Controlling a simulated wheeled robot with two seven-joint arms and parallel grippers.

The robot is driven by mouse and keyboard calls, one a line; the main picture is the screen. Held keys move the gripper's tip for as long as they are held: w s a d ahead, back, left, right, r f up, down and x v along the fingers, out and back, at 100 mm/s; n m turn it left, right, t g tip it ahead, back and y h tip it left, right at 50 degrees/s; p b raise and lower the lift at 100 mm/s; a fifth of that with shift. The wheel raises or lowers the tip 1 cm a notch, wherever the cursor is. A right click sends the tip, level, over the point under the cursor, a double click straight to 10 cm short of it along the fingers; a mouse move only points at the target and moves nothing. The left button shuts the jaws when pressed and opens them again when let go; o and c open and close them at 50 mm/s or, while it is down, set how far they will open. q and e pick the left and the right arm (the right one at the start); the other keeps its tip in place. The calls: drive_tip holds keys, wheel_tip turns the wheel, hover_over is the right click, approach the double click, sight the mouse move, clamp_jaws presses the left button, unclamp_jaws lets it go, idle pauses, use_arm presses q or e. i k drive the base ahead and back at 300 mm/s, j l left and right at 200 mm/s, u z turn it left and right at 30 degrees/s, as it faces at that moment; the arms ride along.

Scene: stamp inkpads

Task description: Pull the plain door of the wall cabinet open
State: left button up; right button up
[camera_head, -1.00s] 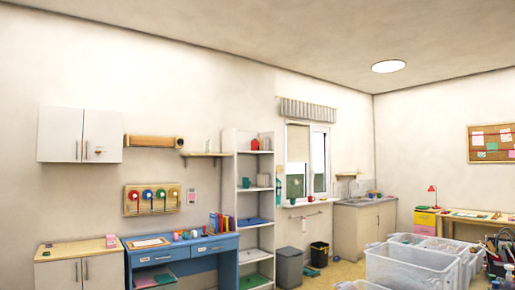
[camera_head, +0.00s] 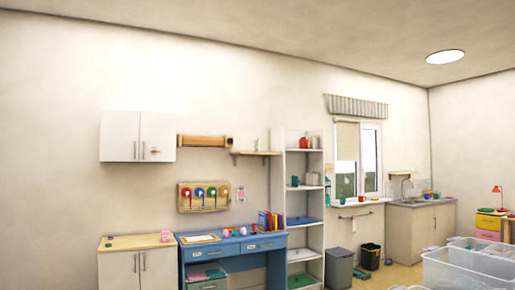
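The white wall cabinet (camera_head: 138,136) hangs on the back wall at the left, far from me. It has two doors, both shut, each with a vertical bar handle near the middle seam. The left door (camera_head: 118,136) looks plain. The right door (camera_head: 159,134) bears a small dark item, perhaps a lock or tag, beside its handle; it is too small to tell. Neither of my grippers shows in the head view.
Below the wall cabinet stand a low cabinet with a wooden top (camera_head: 137,242) and a blue desk (camera_head: 232,252). A white shelf unit (camera_head: 304,215) is right of the desk. Clear plastic bins (camera_head: 465,268) stand at the lower right. Bins (camera_head: 339,268) stand under the window.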

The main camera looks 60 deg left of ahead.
sight(119, 141)
drive_tip(key=j+u, duration=0.1)
drive_tip(key=u, duration=0.45)
drive_tip(key=i+j+u, duration=0.15)
drive_tip(key=j+u, duration=0.3)
drive_tip(key=j, duration=0.15)
drive_tip(key=i+j+u, duration=0.3)
drive_tip(key=j+u, duration=0.15)
drive_tip(key=i+j+u, duration=0.45)
drive_tip(key=j, duration=0.15)
drive_tip(key=i+j+u, duration=0.3)
drive_tip(key=u, duration=0.15)
drive_tip(key=i+j+u, duration=0.25)
drive_tip(key=i+u, duration=0.2)
drive_tip(key=i+z, duration=0.1)
drive_tip(key=i, duration=0.6)
drive_tip(key=i+j, duration=0.2)
drive_tip(key=i, duration=0.45)
drive_tip(key=i+l+z, duration=0.15)
drive_tip(key=i+z, duration=0.75)
drive_tip(key=i+j+z, duration=0.2)
drive_tip(key=i+z, duration=0.25)
drive_tip(key=i+l+z, duration=0.1)
drive_tip(key=i+z, duration=0.6)
drive_tip(key=i, duration=0.15)
